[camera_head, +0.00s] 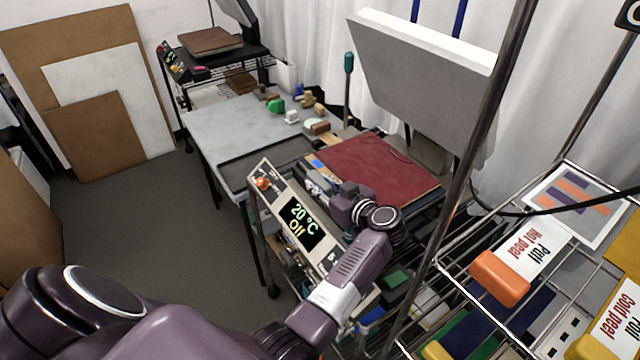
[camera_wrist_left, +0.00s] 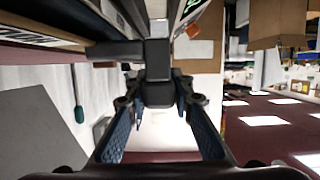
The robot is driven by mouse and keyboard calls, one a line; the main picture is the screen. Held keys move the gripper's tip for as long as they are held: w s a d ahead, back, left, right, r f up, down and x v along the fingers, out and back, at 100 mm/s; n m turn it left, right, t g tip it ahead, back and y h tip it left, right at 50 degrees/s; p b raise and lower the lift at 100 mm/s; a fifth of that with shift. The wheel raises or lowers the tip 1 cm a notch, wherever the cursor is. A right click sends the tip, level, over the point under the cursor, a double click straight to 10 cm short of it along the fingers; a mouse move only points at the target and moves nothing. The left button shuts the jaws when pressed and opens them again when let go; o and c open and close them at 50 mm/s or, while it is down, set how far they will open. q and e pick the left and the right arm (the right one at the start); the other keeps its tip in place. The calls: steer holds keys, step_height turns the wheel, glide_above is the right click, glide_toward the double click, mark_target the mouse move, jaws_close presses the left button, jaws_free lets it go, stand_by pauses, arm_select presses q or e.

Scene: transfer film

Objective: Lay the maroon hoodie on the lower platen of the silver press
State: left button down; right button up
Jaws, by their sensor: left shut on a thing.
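The maroon hoodie (camera_head: 380,170) lies as a flat folded rectangle over the lower platen of the silver press, under the raised upper platen (camera_head: 425,75). It covers most of the lower platen, so that surface is largely hidden. My right gripper is in neither view.
The press's control panel (camera_head: 300,218) reads 20 °C and Off. A grey table (camera_head: 230,125) with small items stands to the left. Boards lean at far left; the floor (camera_head: 140,225) is clear.

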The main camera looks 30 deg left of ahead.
arm_select(q)
steer(key=shift+f, duration=0.15)
steer(key=c, duration=1.6)
jaws_free()
steer(key=shift+f, duration=0.1)
